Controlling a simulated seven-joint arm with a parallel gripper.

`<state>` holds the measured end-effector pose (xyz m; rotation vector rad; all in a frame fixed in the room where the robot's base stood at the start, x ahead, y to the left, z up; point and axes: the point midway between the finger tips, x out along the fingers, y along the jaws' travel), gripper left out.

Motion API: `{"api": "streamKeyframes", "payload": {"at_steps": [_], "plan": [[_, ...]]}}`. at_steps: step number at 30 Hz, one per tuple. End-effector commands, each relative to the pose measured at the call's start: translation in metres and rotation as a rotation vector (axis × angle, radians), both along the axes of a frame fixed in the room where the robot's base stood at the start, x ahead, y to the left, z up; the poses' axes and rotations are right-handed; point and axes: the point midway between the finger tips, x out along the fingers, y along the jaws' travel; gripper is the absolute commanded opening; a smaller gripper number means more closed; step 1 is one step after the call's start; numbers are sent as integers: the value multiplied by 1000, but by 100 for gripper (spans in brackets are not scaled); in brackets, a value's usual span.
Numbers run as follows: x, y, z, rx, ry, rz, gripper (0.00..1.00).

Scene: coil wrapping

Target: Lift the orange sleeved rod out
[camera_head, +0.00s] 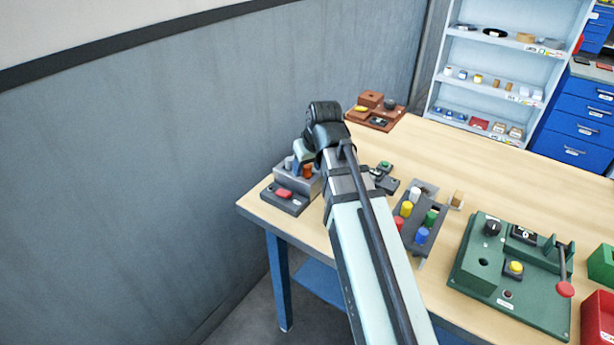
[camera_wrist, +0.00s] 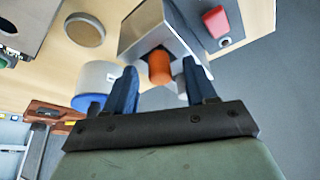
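The orange sleeved rod (camera_wrist: 159,67) stands at a grey block in the wrist view, with its orange end between my fingers. In the head view the orange end (camera_head: 307,171) shows beside the block (camera_head: 299,181) at the table's far left corner. My gripper (camera_wrist: 160,72) is open, its two blue fingers on either side of the rod with a visible gap on each side. In the head view my arm and wrist hide the fingers. How deep the rod sits in the block cannot be told.
A dark base with a red piece (camera_head: 284,193) lies beside the block. A rack of coloured pegs (camera_head: 414,221) and a green lever panel (camera_head: 511,276) stand to the right. A brown tray (camera_head: 374,121) is behind. The grey wall is close on the left.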

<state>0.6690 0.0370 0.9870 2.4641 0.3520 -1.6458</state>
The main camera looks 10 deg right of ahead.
Motion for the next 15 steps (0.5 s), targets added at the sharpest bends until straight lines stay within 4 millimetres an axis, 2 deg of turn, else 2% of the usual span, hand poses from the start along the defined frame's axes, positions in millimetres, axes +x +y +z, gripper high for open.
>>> {"api": "streamKeyframes", "payload": {"at_steps": [2, 15], "plan": [[0, 0, 0, 0, 0, 0, 48], [0, 0, 0, 0, 0, 0, 6]]}}
